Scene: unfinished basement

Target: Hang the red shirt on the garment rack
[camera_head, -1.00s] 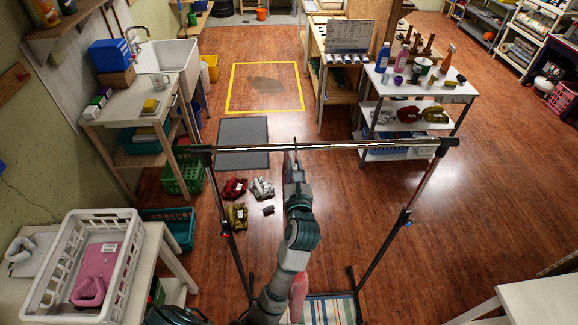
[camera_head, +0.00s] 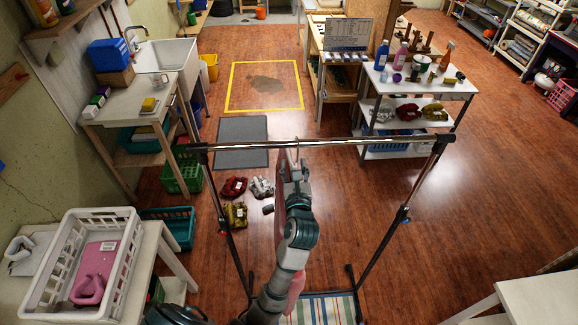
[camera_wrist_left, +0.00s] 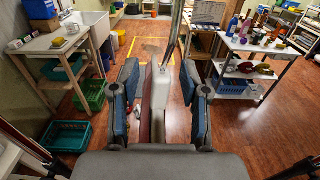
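The garment rack (camera_head: 370,143) stands in front of me with a bare metal top bar. My left gripper (camera_head: 293,172) is just below the middle of the bar. The red shirt (camera_head: 280,205) hangs down edge-on beside my left arm, which hides much of it. A thin hanger hook (camera_head: 297,148) shows at the bar above the gripper. In the left wrist view, the two fingers (camera_wrist_left: 160,95) stand apart, with the pale hanger (camera_wrist_left: 160,82) and the red shirt (camera_wrist_left: 145,122) between them and gaps at the sides. My right gripper is out of view.
A white table with a white basket (camera_head: 40,290) stands at lower left. A shelf with bottles (camera_head: 440,88) is behind the rack to the right. Open floor lies to the right.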

